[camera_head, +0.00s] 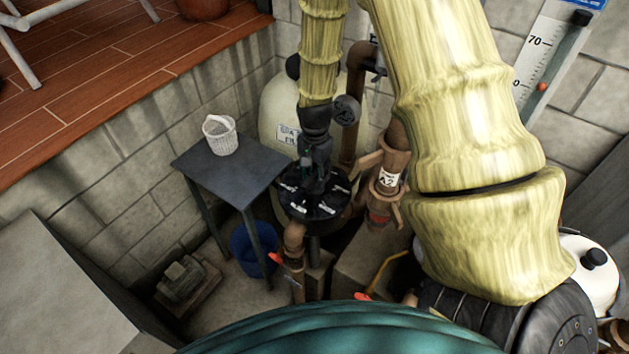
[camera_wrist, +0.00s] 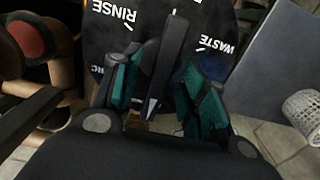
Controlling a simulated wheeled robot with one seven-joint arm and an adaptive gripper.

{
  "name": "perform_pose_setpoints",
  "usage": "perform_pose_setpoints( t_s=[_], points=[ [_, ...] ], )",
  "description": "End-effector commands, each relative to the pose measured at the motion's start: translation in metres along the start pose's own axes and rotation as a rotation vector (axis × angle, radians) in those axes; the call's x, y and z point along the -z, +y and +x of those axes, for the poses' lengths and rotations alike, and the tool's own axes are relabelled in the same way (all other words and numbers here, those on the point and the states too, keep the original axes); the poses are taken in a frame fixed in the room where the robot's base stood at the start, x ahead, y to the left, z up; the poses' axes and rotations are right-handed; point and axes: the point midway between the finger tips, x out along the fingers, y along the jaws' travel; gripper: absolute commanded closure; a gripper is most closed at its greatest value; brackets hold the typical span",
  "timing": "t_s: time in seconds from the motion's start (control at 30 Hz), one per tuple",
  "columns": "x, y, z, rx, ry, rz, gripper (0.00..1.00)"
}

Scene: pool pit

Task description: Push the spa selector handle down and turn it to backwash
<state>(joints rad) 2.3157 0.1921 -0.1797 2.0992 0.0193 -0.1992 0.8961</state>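The spa selector valve is a round black dial with white lettering (camera_head: 325,208), in front of the cream tank (camera_head: 272,112) with a partly readable "SPA" label. In the wrist view the dial (camera_wrist: 112,45) shows "RINSE" and "WASTE", and a cut-off word at the left. The black selector handle (camera_wrist: 170,50) runs lengthwise between my gripper's teal-padded fingers. My gripper (camera_wrist: 163,100) is open around the handle, with a gap visible at least on the right side. In the head view my gripper (camera_head: 316,165) is over the dial and hides the handle. "BACKWASH" is not readable.
A dark table (camera_head: 200,165) with a white basket (camera_head: 220,134) stands left of the valve. A blue bucket (camera_head: 254,248) is under it. Brown pipes (camera_head: 357,85) and a labelled pipe valve (camera_head: 388,180) stand close at the right. Red-handled valves (camera_head: 276,257) are below.

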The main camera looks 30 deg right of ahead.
Motion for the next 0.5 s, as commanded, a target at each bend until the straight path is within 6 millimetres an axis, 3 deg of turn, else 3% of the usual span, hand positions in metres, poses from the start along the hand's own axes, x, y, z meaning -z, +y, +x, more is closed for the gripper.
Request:
perform_pose_setpoints(
  t_s=[0.5],
  points=[
    [-0.0004,-0.0002,-0.0089,0.0,0.0,0.001,0.57]
  ],
)
